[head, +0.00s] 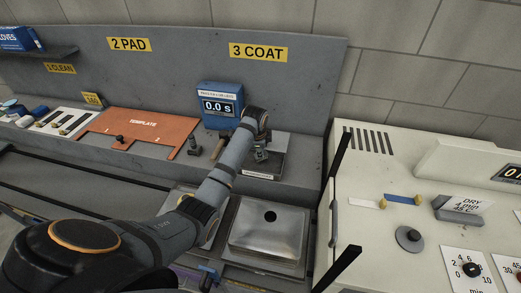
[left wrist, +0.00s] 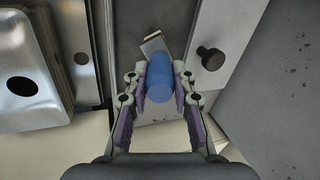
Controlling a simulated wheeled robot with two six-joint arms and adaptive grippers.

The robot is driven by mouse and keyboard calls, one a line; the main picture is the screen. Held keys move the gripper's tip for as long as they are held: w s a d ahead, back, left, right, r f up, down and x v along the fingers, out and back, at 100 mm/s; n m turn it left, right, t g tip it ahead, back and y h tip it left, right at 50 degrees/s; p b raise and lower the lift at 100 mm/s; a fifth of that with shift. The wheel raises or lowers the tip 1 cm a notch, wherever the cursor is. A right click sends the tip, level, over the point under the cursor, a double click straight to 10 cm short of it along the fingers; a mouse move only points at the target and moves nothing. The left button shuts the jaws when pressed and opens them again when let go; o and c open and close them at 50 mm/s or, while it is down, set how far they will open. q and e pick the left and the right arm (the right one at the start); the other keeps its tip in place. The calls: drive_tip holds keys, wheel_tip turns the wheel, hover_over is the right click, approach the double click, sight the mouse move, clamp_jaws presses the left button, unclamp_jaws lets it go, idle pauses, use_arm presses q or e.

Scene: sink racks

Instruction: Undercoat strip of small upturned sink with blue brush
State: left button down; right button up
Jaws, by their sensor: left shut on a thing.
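The small upturned sink (head: 268,232) lies bottom up, a bare metal basin with a round dark drain hole, at the lower middle of the head view. A metal sink also shows at the left of the left wrist view (left wrist: 35,35). My left gripper (left wrist: 160,82) is shut on the blue brush (left wrist: 160,78). Its blue handle sits between the fingers, and a pale flat end (left wrist: 153,44) shows beyond it. In the head view my left arm reaches over the sink's far side toward the 3 COAT area, and its gripper is not clearly seen. My right gripper is not in view.
A blue timer (head: 219,106) reading 0.0 s stands on the back ledge. An orange template (head: 138,131) lies left of it. A pale metal plate with a dark knob (left wrist: 210,58) is close beside the brush. A cream machine (head: 430,225) borders the right side.

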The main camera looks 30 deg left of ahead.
use_arm(q)
drive_tip(key=shift+f, duration=0.5)
idle(1.4)
drive_tip(key=shift+r, duration=3.55)
